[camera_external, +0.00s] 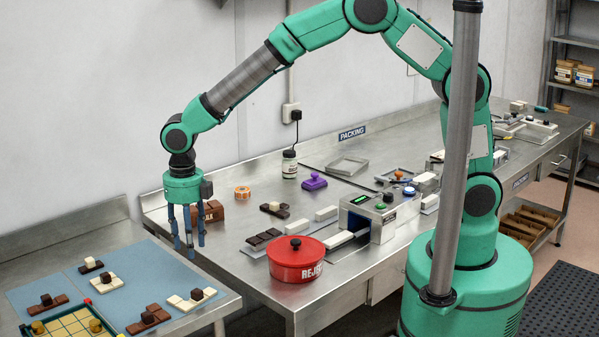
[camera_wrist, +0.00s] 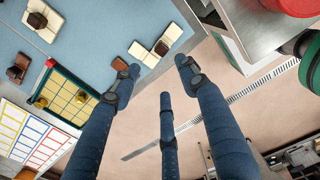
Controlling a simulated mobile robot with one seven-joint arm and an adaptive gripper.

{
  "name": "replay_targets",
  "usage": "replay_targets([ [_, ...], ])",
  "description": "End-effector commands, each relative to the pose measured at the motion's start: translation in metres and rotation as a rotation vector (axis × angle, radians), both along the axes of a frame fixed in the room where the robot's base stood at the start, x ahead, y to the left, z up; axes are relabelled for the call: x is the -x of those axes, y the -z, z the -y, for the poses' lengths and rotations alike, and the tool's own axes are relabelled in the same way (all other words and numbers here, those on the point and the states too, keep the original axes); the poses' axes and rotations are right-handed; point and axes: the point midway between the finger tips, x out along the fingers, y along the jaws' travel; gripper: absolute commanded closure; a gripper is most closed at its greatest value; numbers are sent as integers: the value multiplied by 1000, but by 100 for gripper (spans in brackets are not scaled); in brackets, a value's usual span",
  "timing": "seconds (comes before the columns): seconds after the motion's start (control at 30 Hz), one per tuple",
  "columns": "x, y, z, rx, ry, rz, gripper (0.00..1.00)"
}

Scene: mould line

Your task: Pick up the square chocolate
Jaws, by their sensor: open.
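Several cube-shaped chocolates sit on flat bars on the blue mat (camera_external: 85,313). A dark cube (camera_external: 197,294) is on a white bar at the mat's right, another dark cube (camera_external: 148,317) on a brown bar at the front. I cannot tell which is the square chocolate. My gripper (camera_external: 189,248) hangs open and empty, fingers down, near the gap between the tables. In the wrist view my gripper (camera_wrist: 161,76) has spread fingers; a white bar with a dark cube (camera_wrist: 161,48) shows beyond them.
A gridded tray (camera_external: 72,327) with gold round pieces stands at front left. On the packing table, a red REJECT pot (camera_external: 296,262), a brown block (camera_external: 208,211), a purple stamp (camera_external: 314,181) and more chocolate bars stand to the right. Free mat lies between the bars.

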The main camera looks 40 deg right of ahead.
Motion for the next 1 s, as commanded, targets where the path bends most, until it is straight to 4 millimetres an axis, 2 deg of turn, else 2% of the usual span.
replay_targets([
  [0.67, -1, -2, 2, -2, 12, 2, 56],
  [0.77, -5, -11, 10, -7, 51, 6, 56],
  [0.87, -11, -28, 25, -18, 133, 16, 56],
  [1.0, -23, -64, 62, -43, 323, 35, 56],
])
